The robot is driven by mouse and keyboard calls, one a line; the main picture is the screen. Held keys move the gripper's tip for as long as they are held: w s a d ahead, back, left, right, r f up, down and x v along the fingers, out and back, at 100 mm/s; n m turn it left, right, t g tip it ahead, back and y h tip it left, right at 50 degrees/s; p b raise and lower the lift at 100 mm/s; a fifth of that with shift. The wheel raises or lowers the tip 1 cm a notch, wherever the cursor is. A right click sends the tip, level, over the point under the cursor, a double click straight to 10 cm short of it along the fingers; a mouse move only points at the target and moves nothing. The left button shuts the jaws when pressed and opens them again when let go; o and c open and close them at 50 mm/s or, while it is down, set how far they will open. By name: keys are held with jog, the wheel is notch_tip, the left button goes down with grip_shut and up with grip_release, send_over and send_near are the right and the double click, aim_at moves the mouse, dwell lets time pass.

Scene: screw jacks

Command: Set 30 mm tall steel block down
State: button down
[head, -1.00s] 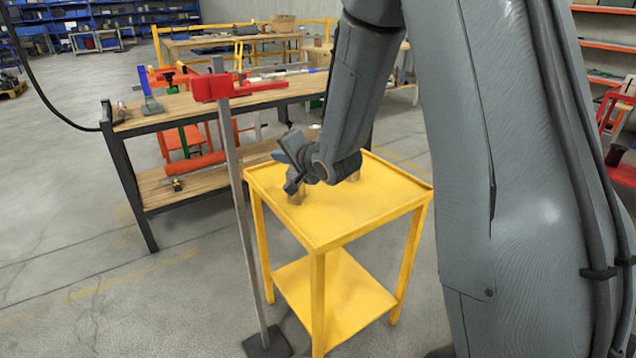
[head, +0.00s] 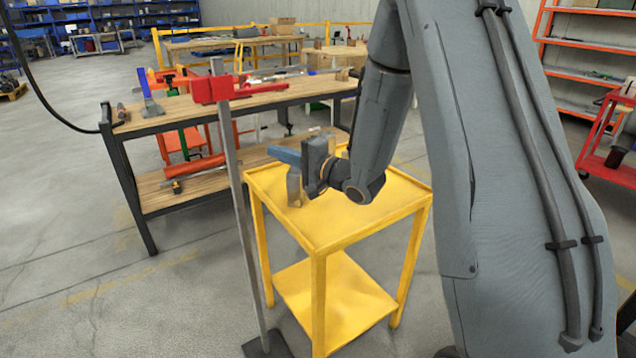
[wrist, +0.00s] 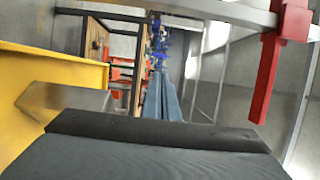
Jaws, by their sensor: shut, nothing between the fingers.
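A small steel block (head: 294,188) stands on the yellow cart top (head: 385,205), near its left corner. In the wrist view a grey steel block (wrist: 62,103) rests on the yellow surface left of my fingers. My gripper (head: 274,152) is above and beside the block in the head view, its blue fingers pointing left. The fingers are closed together and empty; they show in the wrist view (wrist: 162,95) at the centre. My wrist hides part of the cart top. I cannot read the block's height from these frames.
A tall grey bar clamp with a red jaw (head: 213,90) stands just left of the cart; its red part shows in the wrist view (wrist: 268,75). A wooden-topped workbench (head: 190,106) with clamps stands behind. The cart top's front right is clear.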

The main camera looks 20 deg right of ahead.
aim_at(297, 186)
jog(key=s+d, duration=0.1)
jog(key=d, duration=1.1)
jog(key=f, duration=0.7)
jog(key=f+b, duration=0.1)
jog(key=f, duration=0.2)
jog(key=shift+s+a+f, duration=0.15)
jog(key=shift+a+f, duration=0.05)
jog(key=shift+a, duration=0.2)
jog(key=shift+a+r, duration=0.2)
jog(key=shift+a, duration=0.3)
